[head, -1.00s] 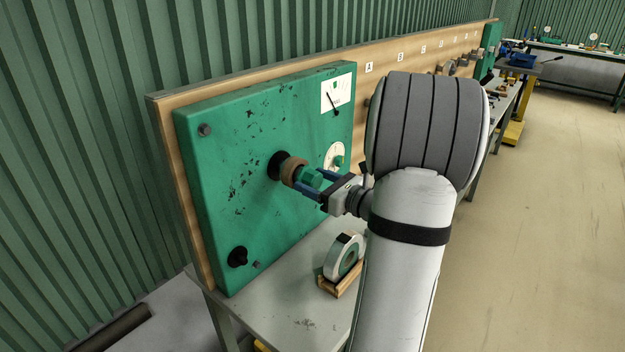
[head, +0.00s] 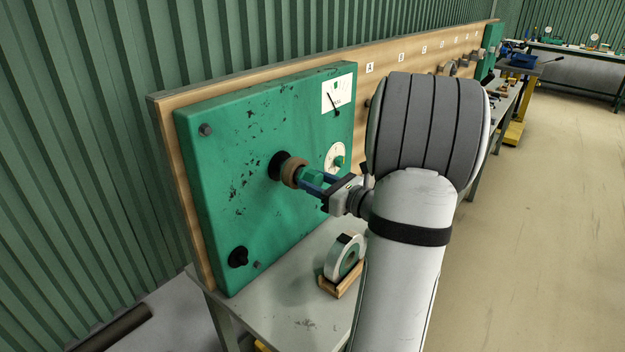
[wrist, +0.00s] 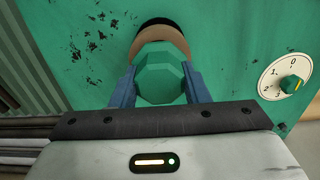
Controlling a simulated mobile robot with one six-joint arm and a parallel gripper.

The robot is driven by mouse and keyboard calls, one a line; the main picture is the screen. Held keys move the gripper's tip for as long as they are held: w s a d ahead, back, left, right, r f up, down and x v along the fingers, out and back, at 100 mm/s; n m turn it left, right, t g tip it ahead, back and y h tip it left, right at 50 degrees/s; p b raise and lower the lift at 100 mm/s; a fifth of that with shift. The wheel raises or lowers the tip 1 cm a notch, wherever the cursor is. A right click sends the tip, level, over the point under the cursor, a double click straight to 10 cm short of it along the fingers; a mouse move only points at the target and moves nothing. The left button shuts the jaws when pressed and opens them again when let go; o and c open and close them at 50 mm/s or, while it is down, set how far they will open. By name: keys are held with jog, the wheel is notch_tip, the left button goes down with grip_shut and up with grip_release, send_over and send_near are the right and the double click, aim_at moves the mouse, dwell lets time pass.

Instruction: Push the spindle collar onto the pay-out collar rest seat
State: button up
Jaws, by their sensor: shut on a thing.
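My gripper (head: 314,182) is shut on a green faceted head (head: 312,175), with one blue finger on each side of it. The head also shows in the wrist view (wrist: 160,78). A tan ring (head: 293,170) sits directly behind the head, in line with it; I take head and ring to be the spindle collar. Behind the ring is a black round seat (head: 278,164) on the green panel (head: 225,200). In the wrist view the ring (wrist: 158,42) overlaps the black seat (wrist: 158,22). The contact between ring and seat is hidden, so I cannot tell any gap.
A dial with a green knob (wrist: 291,84) is to the right of the collar. A meter card (head: 338,93) is above, and a black knob (head: 238,257) is low left. A white and green coil (head: 344,258) stands in a wooden cradle (head: 343,284) on the bench below.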

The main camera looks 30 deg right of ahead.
jog(key=shift+c, duration=0.6)
jog(key=shift+s+d, duration=0.15)
jog(key=shift+s, duration=0.25)
jog(key=shift+v, duration=1.6)
jog(key=shift+s, duration=0.1)
jog(key=v, duration=0.6)
